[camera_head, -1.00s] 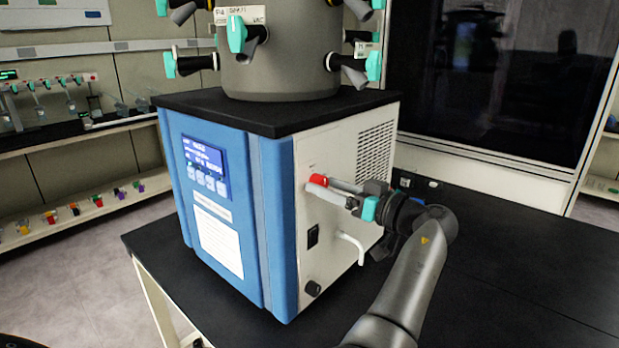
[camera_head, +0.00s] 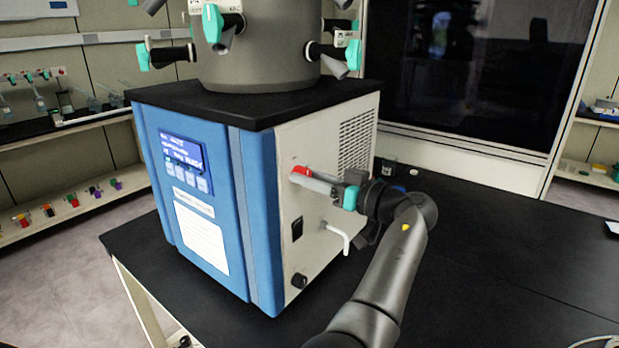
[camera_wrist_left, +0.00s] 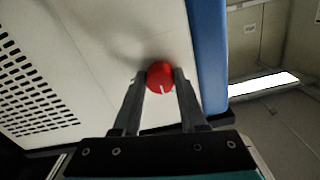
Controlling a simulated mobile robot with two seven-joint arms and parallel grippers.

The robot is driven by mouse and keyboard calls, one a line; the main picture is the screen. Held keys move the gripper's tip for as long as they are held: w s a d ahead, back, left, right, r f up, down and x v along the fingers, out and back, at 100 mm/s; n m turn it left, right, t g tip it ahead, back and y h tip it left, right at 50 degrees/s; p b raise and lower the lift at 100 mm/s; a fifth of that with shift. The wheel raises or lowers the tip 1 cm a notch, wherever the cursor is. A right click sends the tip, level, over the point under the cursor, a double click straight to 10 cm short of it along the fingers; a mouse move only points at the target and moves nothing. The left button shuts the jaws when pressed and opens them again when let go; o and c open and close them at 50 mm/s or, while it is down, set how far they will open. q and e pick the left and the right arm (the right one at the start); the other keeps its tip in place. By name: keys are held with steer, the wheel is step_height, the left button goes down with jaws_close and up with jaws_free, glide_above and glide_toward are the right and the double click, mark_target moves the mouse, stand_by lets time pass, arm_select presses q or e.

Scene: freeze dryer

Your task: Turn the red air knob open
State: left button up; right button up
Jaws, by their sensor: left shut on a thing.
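The red air knob (camera_head: 301,171) sits on the white side panel of the freeze dryer (camera_head: 225,200), near its front blue edge. In the left wrist view the knob (camera_wrist_left: 160,77) is round, with a short white mark at its lower edge. My left gripper (camera_head: 309,180) reaches it from the right in the head view. In the left wrist view its two fingers (camera_wrist_left: 160,80) are on either side of the knob and shut on it. The fingers partly hide the knob in the head view. My right gripper is not in view.
A white bent spout (camera_head: 338,236), a black switch (camera_head: 297,229) and a dark round fitting (camera_head: 299,281) are on the panel below the knob. The black table (camera_head: 490,265) is mostly clear at the right. A drum with several turquoise-handled valves (camera_head: 258,50) stands on top.

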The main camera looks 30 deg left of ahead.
arm_select(q)
jaws_close()
steer(key=m+p, duration=0.2)
steer(key=m, duration=0.2)
steer(key=m+p, duration=0.1)
steer(key=m, duration=0.4)
steer(key=m+p, duration=0.2)
steer(key=m, duration=0.2)
steer(key=shift+r+m+p, duration=0.25)
steer(key=shift+m+p, duration=0.05)
steer(key=shift+m, duration=0.1)
steer(key=shift+m+p, duration=1.2)
steer(key=shift+m, duration=0.8)
steer(key=shift+f, duration=0.1)
